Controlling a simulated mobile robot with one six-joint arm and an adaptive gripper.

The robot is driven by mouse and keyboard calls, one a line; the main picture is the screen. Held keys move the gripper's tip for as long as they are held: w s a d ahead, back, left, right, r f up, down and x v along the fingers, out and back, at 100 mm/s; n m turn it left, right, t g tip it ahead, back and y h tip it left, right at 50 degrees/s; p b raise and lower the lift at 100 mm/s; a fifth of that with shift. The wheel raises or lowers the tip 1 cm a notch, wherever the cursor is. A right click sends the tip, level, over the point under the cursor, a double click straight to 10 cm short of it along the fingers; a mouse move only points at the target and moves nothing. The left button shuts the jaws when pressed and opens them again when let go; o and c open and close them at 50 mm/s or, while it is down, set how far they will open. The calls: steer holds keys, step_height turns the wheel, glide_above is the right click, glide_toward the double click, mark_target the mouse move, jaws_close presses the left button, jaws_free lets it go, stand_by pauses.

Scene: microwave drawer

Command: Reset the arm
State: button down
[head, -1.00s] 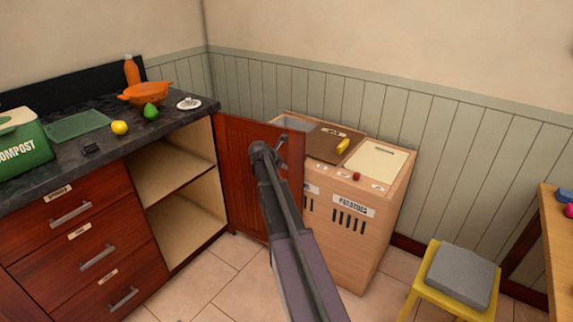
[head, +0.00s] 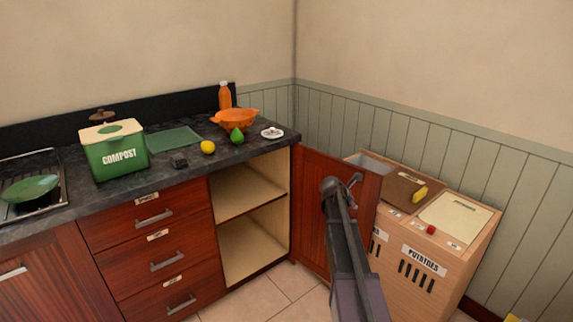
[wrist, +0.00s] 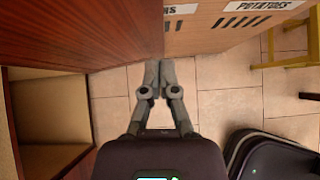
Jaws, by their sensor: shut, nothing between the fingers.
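In the wrist view my gripper (wrist: 152,80) is shut and empty, its fingertips together above the tiled floor. The open red-brown cupboard door is on its left and the wooden bin unit is ahead. In the head view my dark arm (head: 345,245) rises in front of the open cupboard door (head: 313,205). Its upper end lies over the door in the picture, close to the door's handle (head: 356,180). Whether it touches the door cannot be told. The fingers cannot be made out in that view.
The wooden bin unit (head: 385,268) holds a yellow item (head: 420,194) and a red item (head: 431,229) on top. The counter (head: 190,183) carries a compost bin (head: 115,150), lemon, green fruit and orange colander. A yellow stool (wrist: 290,80) stands right in the wrist view.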

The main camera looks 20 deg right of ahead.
steer(key=s+a+f+m+g+y, duration=0.1)
steer(key=s+a+f+m+y, duration=0.15)
steer(key=s+a+m, duration=0.7)
steer(key=s+a+f+m+g+y, duration=0.1)
steer(key=s+a+m+y, duration=0.35)
steer(key=a, duration=0.85)
steer(key=s+a+f+m+g+y, duration=0.1)
steer(key=s+a+f+m, duration=0.1)
steer(key=s+a+m, duration=0.75)
step_height(320, 180, up, 16)
steer(key=s+a+n+p, duration=0.1)
steer(key=s+a+p, duration=0.1)
steer(key=p, duration=1.4)
steer(key=shift+r, duration=0.15)
steer(key=shift+s+n, duration=0.1)
steer(key=shift+n, duration=0.15)
